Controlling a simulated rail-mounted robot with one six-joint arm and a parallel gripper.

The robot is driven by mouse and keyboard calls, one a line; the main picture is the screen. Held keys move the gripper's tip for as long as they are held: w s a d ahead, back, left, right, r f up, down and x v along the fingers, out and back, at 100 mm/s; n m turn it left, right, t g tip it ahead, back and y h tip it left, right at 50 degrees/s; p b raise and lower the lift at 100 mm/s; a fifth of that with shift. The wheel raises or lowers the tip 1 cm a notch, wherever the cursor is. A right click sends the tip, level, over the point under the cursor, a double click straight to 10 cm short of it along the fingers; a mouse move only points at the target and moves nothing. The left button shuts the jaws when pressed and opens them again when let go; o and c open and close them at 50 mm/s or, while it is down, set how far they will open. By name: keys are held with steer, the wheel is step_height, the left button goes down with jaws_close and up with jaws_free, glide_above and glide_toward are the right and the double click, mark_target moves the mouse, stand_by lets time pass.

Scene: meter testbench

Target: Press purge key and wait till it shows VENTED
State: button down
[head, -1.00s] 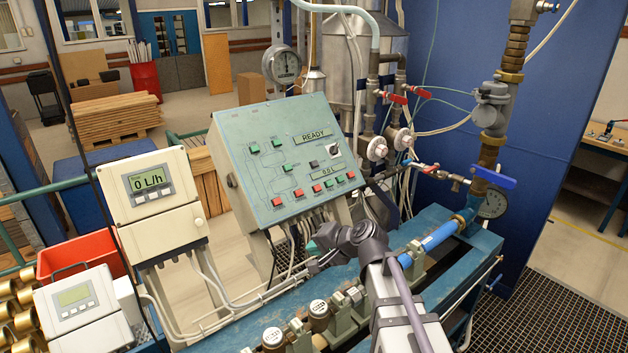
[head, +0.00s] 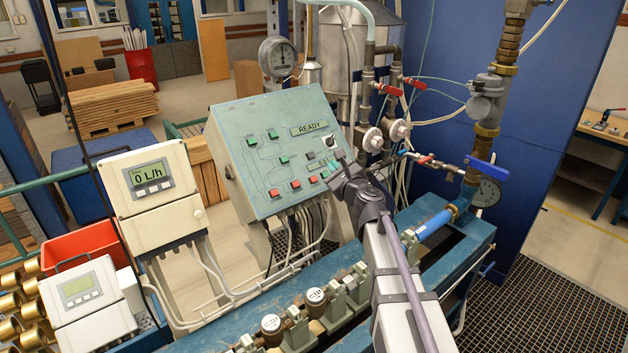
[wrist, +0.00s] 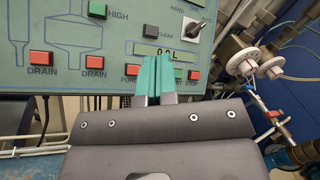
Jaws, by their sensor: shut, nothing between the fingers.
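The sloped green control panel (head: 250,160) shows READY on its upper display (head: 309,129). In the wrist view a red key (wrist: 131,69) has a label starting "PU", the rest hidden by my fingers; I take it as the purge key. It also shows in the head view (head: 313,180). My gripper (wrist: 154,76) is shut and empty, its teal fingertips together in front of the panel's lower key row, just right of the purge key. Whether they touch the panel I cannot tell. The lower display (wrist: 170,48) reads about 0.0 L.
Two red DRAIN keys (wrist: 40,58) lie left of the purge key. More red and green keys (wrist: 194,75) lie to its right, a dark CLEAR key (wrist: 151,31) above. A selector switch (wrist: 193,31) and valve pipework (head: 372,140) are at the right.

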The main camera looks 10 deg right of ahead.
steer(key=shift+w+a+f+b, duration=0.5)
steer(key=shift+w+f+b, duration=0.4)
steer(key=shift+w+f, duration=0.05)
steer(key=shift+w+a+f+b, duration=0.5)
steer(key=shift+w+f+b, duration=0.4)
steer(key=shift+w+f, duration=0.05)
steer(key=shift+w+a+f+b, duration=0.5)
steer(key=shift+w+f+b, duration=0.4)
steer(key=shift+w+f, duration=0.05)
steer(key=shift+f, duration=0.1)
steer(key=shift+w+a+f+b, duration=0.15)
steer(key=shift+w+f+b, duration=0.05)
steer(key=shift+w+b, duration=0.1)
steer(key=shift+w+a+f+b, duration=0.1)
steer(key=shift+w+f+b, duration=0.1)
steer(key=shift+f+b, duration=0.1)
stand_by(0.4)
steer(key=shift+r, duration=0.15)
steer(key=shift+s+d+r+p, duration=0.25)
steer(key=shift+s+r+p, duration=0.25)
steer(key=shift+p, duration=0.1)
steer(key=shift+s+d+r+p, duration=0.45)
steer(key=shift+s+r+p, duration=0.35)
steer(key=shift+s+p, duration=0.05)
steer(key=shift+s+d+r+p, duration=0.4)
steer(key=shift+s+r+p, duration=0.4)
